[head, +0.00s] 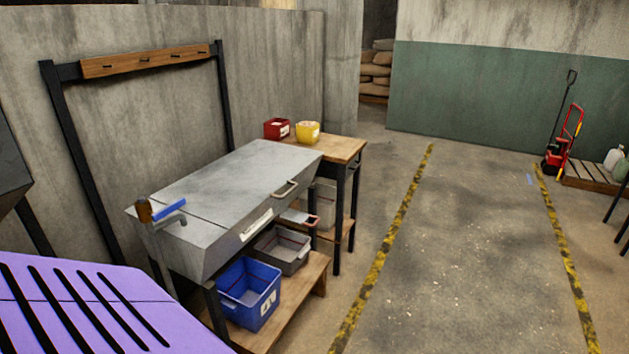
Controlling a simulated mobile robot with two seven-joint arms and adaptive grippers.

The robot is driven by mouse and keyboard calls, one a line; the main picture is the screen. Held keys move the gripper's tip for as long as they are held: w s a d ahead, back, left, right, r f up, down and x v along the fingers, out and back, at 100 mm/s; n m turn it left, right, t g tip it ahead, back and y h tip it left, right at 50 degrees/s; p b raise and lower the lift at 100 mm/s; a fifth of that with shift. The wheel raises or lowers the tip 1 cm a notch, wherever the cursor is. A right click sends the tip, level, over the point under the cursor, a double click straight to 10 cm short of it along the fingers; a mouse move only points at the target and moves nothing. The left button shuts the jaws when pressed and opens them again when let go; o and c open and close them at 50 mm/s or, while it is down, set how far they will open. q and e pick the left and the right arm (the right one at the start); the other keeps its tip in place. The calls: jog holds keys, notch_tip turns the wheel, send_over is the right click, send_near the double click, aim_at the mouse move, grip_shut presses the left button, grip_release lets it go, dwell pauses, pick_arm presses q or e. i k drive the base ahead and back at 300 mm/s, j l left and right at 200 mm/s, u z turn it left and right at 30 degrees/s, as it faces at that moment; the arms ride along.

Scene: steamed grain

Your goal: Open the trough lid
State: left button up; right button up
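The trough (212,262) is a grey metal box with sloping sides, standing on dark legs against the left wall. Its flat grey lid (235,175) lies shut over the top, so the inside is hidden. A pale bar handle (286,189) sits at the lid's front edge, towards the right end. A white label (256,225) is on the trough's front. Neither of my grippers shows in the head view, and nothing visible touches the lid or handle.
A blue bin (249,296) and a grey bin (281,250) sit on the low wooden shelf (292,302).

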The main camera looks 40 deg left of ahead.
aim_at(222, 193)
jog(key=i+u, duration=0.3)
jog(key=i, duration=0.15)
jog(key=i+l+u, duration=0.25)
jog(key=i, duration=0.15)
jog(key=i+l+u, duration=0.3)
jog(key=i+j, duration=0.05)
jog(key=i, duration=0.05)
